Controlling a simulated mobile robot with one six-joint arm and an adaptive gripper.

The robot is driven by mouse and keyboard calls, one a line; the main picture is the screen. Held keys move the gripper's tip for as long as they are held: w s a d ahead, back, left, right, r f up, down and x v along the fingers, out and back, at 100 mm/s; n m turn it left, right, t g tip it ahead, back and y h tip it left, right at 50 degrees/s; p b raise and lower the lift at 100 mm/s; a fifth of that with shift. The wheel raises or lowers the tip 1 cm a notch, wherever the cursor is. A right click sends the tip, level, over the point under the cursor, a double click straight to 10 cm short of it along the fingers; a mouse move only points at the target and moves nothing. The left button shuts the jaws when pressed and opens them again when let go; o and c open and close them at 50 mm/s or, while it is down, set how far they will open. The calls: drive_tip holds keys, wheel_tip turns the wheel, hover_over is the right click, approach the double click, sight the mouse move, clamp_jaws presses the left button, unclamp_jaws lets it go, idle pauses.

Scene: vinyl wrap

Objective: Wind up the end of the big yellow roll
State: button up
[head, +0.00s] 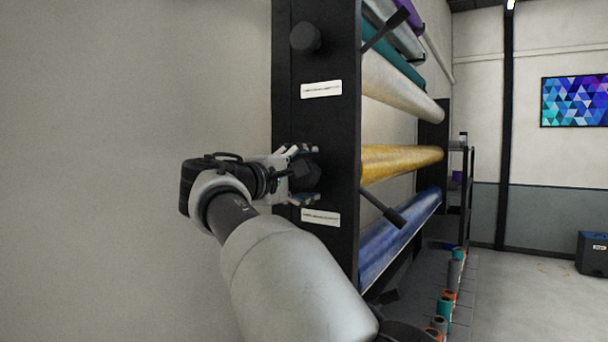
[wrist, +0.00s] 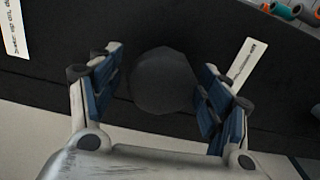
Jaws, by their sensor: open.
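The big yellow roll (head: 402,162) lies across the black rack, between a white roll above and a blue roll below. A dark faceted knob (head: 304,176) sits on the rack's end panel at the yellow roll's height. In the wrist view the knob (wrist: 162,80) stands between the two blue-padded fingers. My gripper (head: 302,174) is open around it, and a gap shows on each side of the knob. The wrist view shows the gripper (wrist: 160,95) with its fingers spread. Whether the yellow roll has a loose end cannot be told.
The black end panel (head: 318,120) carries another knob (head: 305,38) higher up and white labels (head: 321,89). A dark bar (head: 382,208) juts out below the yellow roll. Small coloured rolls (head: 445,307) stand low at the right. The floor beyond (head: 525,290) is clear.

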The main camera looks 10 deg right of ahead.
drive_tip(key=v, duration=1.2)
